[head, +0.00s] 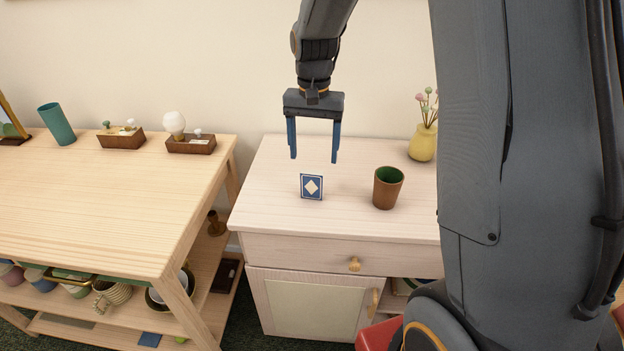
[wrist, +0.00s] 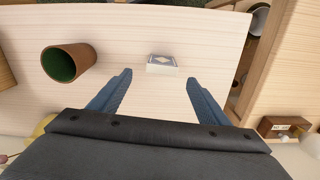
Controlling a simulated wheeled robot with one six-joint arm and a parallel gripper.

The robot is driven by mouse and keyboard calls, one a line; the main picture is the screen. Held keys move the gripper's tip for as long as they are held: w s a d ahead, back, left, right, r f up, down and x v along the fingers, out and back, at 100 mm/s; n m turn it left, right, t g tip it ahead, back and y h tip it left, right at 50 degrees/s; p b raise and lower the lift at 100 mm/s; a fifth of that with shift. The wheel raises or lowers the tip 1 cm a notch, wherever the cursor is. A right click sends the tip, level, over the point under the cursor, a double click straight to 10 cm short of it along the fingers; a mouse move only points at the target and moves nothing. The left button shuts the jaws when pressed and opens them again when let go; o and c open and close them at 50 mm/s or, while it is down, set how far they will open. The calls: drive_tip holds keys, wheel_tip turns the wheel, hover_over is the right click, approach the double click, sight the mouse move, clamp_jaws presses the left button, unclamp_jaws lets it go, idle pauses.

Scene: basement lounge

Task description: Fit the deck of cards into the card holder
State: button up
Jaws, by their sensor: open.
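The deck of cards (head: 311,187), blue and white with a pale diamond on its face, stands upright on the pale cabinet top (head: 270,205). It also shows in the wrist view (wrist: 162,64). My gripper (head: 314,160) is open and empty, pointing down above the cabinet behind the deck. In the wrist view, the deck lies just beyond the gap between my blue fingers (wrist: 160,77), touching neither. I cannot tell which thing is the card holder; two low brown wooden boxes, a left one (head: 118,142) and a right one (head: 188,148), stand on the left table.
A brown cup (head: 385,190), green inside, stands right of the deck. A yellow vase (head: 423,143) with flowers is behind it. The wooden table (head: 90,190) on the left also holds a teal cup (head: 57,124). A gap separates table and cabinet. The cabinet top left of the deck is clear.

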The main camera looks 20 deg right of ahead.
sight(312, 172)
drive_tip(key=f+p, duration=0.2)
drive_tip(key=f, duration=0.5)
drive_tip(key=shift+a+f, duration=0.15)
drive_tip(key=shift+a, duration=0.05)
drive_tip(key=c, duration=1.2)
